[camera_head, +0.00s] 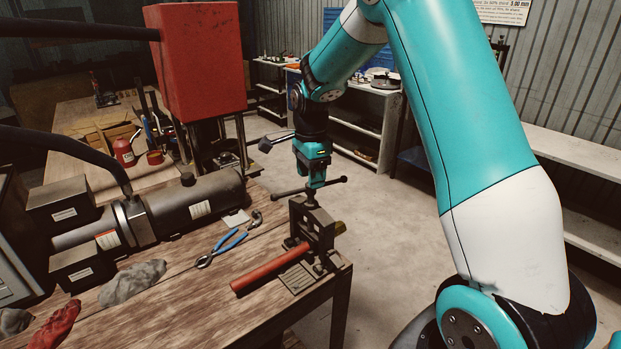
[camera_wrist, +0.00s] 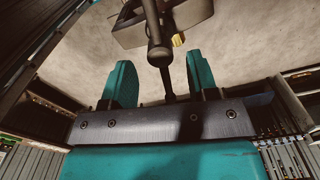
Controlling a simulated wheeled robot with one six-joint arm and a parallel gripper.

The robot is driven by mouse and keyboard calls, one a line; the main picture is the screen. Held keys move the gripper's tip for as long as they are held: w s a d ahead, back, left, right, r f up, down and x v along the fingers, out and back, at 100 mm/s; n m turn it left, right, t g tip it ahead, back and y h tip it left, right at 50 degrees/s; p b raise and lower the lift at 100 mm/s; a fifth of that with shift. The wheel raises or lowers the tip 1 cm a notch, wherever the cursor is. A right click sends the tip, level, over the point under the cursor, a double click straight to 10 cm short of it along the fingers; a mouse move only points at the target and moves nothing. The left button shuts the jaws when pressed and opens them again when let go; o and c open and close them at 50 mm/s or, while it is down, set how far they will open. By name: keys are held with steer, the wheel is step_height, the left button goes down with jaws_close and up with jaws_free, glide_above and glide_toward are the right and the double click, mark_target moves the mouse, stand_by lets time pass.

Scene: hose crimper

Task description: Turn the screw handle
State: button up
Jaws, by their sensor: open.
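The screw handle is a dark crossbar with rounded ends (camera_head: 283,194) on top of a small metal hose crimper (camera_head: 315,228) at the table's corner. My gripper (camera_head: 314,184) points down at the middle of the handle and overlaps it in the head view. In the wrist view, the handle (camera_wrist: 159,50) runs down the picture between the two teal fingers of my gripper (camera_wrist: 162,80). The fingers are open, with a visible gap on both sides of the bar. Part of the crimper (camera_wrist: 190,14) shows at the top. The handle's centre is partly hidden by the gripper in the head view.
A red press block (camera_head: 197,65) stands behind. The floor right of the table is clear.

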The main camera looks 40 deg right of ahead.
mark_target(311, 197)
steer(key=shift+f+p, duration=0.3)
steer(key=shift+f, duration=1.2)
steer(key=shift+c, duration=0.5)
jaws_close()
